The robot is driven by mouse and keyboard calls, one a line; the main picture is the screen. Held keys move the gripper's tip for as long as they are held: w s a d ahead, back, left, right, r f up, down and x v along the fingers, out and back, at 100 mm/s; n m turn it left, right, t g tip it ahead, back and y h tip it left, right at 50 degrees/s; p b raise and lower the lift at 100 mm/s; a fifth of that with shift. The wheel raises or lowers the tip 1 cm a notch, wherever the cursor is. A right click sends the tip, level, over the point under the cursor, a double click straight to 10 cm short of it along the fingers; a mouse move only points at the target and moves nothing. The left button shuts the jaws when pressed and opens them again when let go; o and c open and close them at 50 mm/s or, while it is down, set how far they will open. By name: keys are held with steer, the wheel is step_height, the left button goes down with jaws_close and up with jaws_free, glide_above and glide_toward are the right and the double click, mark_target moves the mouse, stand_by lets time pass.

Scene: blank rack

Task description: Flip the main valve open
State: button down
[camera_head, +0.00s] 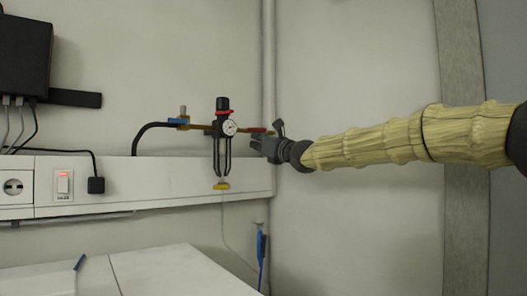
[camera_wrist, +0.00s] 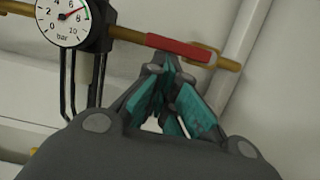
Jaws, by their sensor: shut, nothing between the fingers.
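A red valve handle (camera_wrist: 180,47) lies along the brass pipe (camera_wrist: 228,65), roughly in line with it, right of the gauge. In the head view the red handle (camera_head: 257,130) is a small strip just left of my gripper. My gripper (camera_wrist: 166,70) is shut and empty, its teal-padded fingers converging just below the red handle in the wrist view. I cannot tell whether the tips touch it. In the head view my gripper (camera_head: 270,146) is at the pipe's right end, partly hiding it. A blue valve handle (camera_head: 178,121) sits at the pipe's left end.
A black regulator (camera_head: 222,105) with a round gauge (camera_wrist: 62,18) stands left of the red handle. A white wall trunking (camera_head: 155,180) with a socket and switch runs below. A vertical pipe (camera_head: 268,60) is behind my gripper. A white worktop (camera_head: 170,270) is lower left.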

steer(key=shift+r, duration=0.4)
steer(key=shift+r, duration=0.15)
step_height(320, 180, down, 6)
steer(key=r+b, duration=0.1)
steer(key=b, duration=0.5)
steer(key=b+v, duration=0.4)
steer(key=v, duration=0.6)
